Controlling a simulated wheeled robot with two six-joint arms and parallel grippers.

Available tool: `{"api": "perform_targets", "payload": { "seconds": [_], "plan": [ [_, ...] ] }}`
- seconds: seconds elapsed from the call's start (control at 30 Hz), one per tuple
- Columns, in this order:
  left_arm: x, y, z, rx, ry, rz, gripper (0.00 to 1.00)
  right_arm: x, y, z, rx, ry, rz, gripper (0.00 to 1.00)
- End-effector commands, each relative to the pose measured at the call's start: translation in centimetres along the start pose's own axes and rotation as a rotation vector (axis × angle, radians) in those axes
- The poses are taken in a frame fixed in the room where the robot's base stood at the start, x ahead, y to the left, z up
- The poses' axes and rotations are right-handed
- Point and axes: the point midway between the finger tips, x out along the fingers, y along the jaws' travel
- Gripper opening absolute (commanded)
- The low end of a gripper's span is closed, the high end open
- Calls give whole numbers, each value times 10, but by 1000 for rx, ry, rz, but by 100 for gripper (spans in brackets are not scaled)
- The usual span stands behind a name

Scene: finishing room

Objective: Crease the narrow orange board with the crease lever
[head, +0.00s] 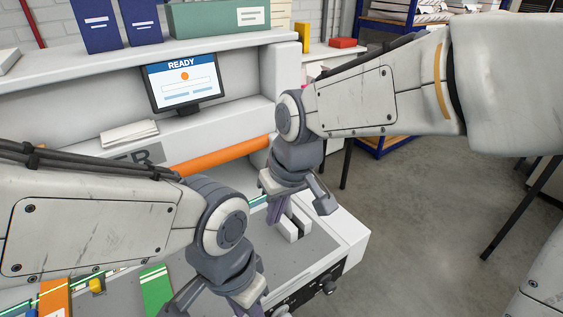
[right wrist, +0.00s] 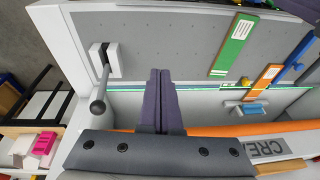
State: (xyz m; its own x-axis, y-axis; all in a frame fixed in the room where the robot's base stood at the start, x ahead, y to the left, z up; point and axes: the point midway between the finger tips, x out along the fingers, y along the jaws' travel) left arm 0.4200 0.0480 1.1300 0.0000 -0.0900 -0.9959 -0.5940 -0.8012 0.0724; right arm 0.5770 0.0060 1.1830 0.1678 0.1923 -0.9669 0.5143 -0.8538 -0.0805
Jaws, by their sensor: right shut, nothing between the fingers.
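The orange board (head: 55,298) lies at the lower left of the machine bed in the head view, partly cut off. In the right wrist view the orange board (right wrist: 262,88) lies across the bed's slot line and carries a white label. The crease lever (right wrist: 97,105) has a grey ball end and rises from a white slotted mount (right wrist: 112,62); the mount also shows in the head view (head: 290,226). My right gripper (right wrist: 160,72) is shut and empty, above the bed beside the lever, apart from it. My left gripper (head: 240,300) is low in the head view, its fingertips hidden.
A green board (right wrist: 235,45) lies on the bed near the orange one. A long orange bar (head: 222,155) runs along the back of the bed. The screen (head: 183,82) reads READY. Open floor (head: 420,220) is to the right.

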Motion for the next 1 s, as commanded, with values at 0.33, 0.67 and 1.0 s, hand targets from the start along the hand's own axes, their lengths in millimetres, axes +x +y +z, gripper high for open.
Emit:
{"api": "perform_targets", "payload": {
  "seconds": [0.33, 0.67, 1.0],
  "plan": [
    [20, -1, 1, 1, 0, 0, 38, 10, 121, -175, 104, 249, 75, 0],
    [21, -2, 1, 1, 0, 0, 38, 8, 146, -198, 116, 293, 95, 0],
    [17, -1, 1, 1, 0, 0, 38, 19, 146, -201, 115, 290, 94, 0]
  ]
}}
